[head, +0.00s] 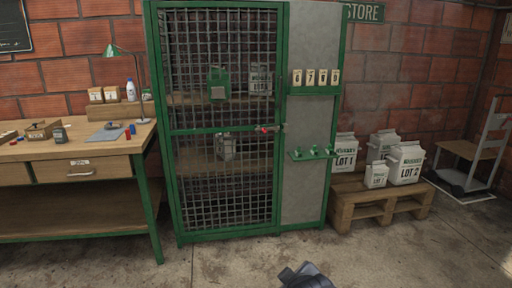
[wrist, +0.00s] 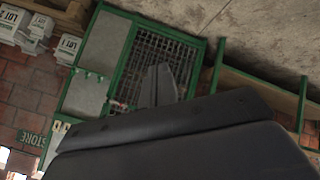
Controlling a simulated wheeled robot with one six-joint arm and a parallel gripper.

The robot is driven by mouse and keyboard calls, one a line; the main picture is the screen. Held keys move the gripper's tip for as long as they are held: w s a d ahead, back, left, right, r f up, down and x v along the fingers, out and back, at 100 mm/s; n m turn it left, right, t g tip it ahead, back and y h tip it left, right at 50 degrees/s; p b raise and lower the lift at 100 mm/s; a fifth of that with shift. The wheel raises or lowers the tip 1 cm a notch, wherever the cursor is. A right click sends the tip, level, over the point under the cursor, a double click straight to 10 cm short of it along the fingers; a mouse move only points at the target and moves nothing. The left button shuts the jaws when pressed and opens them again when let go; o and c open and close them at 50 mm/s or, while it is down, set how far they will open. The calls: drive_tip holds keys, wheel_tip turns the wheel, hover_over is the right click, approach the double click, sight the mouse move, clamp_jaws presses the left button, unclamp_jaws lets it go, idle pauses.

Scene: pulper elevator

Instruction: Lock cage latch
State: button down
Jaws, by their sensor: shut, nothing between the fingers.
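The cage (head: 222,185) stands at the centre of the head view, with a green frame and a dark mesh door that looks closed. Its latch (head: 268,129) is a small piece with a red part at the door's right edge, about mid-height. Its exact position is too small to tell. My gripper (head: 305,272) shows at the bottom edge of the head view, low in front of the cage and well apart from the latch. In the wrist view my gripper's fingers (wrist: 158,84) are together with nothing between them, and they cover part of the cage (wrist: 165,50), which appears turned on its side.
A workbench (head: 75,146) with a lamp (head: 125,55) and small items stands left. A grey panel (head: 309,185) with number tags and green hooks adjoins the cage. A pallet (head: 380,200) with white lot containers and a trolley (head: 480,160) stand right. The floor before the cage is clear.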

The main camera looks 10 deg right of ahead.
drive_tip(key=w+a+r+n+t+y+b, duration=0.3)
drive_tip(key=w+r+n+t+y, duration=0.4)
drive_tip(key=w+n, duration=0.5)
drive_tip(key=shift+w+a+r+n+t+y, duration=0.15)
drive_tip(key=shift+w+r+n+t+y, duration=0.2)
drive_tip(key=shift+r+n+t, duration=0.3)
